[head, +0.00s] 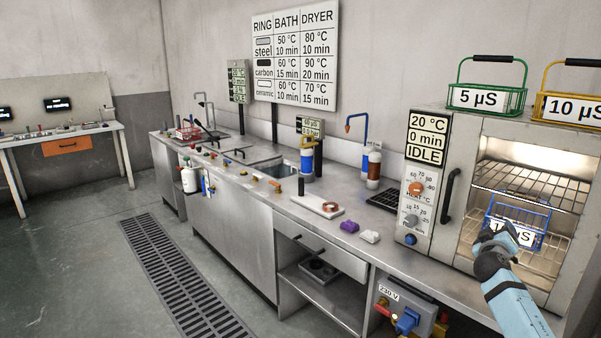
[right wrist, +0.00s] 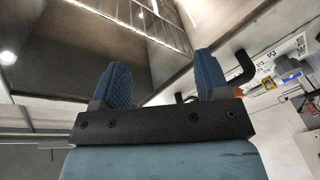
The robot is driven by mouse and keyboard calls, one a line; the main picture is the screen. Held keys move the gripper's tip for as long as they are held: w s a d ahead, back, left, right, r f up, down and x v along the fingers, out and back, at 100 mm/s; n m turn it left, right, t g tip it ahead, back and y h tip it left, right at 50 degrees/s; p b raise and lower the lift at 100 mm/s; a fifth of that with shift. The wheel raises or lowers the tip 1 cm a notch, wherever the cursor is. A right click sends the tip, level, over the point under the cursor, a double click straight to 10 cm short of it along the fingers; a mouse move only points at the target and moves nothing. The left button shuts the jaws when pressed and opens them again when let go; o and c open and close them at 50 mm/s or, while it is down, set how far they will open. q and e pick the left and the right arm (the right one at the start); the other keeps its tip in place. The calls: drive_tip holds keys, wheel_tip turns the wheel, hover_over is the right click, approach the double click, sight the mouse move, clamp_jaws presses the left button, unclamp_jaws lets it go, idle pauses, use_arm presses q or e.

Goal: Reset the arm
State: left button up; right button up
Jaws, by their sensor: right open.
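My right arm comes in from the lower right of the head view. Its gripper (head: 502,232) is in front of the dryer's lit window, on the picture's right side. In the right wrist view the two blue fingers (right wrist: 162,65) stand apart with nothing between them. Behind the gripper in the head view, a blue wire basket (head: 535,218) with a white label rests on a rack inside the dryer (head: 470,135). The gripper hides part of this basket and its label. The dryer's display (head: 427,137) reads 20 °C, 0 min, IDLE. My left gripper is not in view.
The dryer's black handle (head: 449,196) stands out left of the window. A green basket (head: 486,97) and a yellow basket (head: 568,108) stand on top. The floor at left is clear.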

drive_tip(key=w+a+f+t+y, duration=0.1)
drive_tip(key=w+a+f+y, duration=0.2)
drive_tip(key=a+y, duration=0.45)
drive_tip(key=s+a+f+n+g+y+b, duration=0.1)
drive_tip(key=s+a+f+y+b, duration=0.2)
drive_tip(key=s+a+f, duration=0.9)
drive_tip(key=s+a+f+n+g+y+b, duration=0.1)
drive_tip(key=s+a+f+y+b, duration=0.25)
drive_tip(key=s+a+f, duration=0.8)
drive_tip(key=s+a+f+m+g+y+b, duration=0.1)
drive_tip(key=s+a+f+b, duration=0.1)
drive_tip(key=s, duration=1)
drive_tip(key=s+a+f+g+b, duration=0.1)
drive_tip(key=s+a+f+b, duration=0.1)
drive_tip(key=s, duration=0.9)
use_arm(q)
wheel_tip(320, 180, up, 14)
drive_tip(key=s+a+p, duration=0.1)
drive_tip(key=p, duration=2.8)
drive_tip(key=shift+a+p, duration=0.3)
drive_tip(key=shift+p, duration=0.1)
use_arm(e)
wheel_tip(320, 180, up, 18)
drive_tip(key=s+d, duration=0.2)
drive_tip(key=shift+s+f+g+h, duration=0.15)
drive_tip(key=shift+s+g+h, duration=0.15)
drive_tip(key=shift+s+h, duration=0.1)
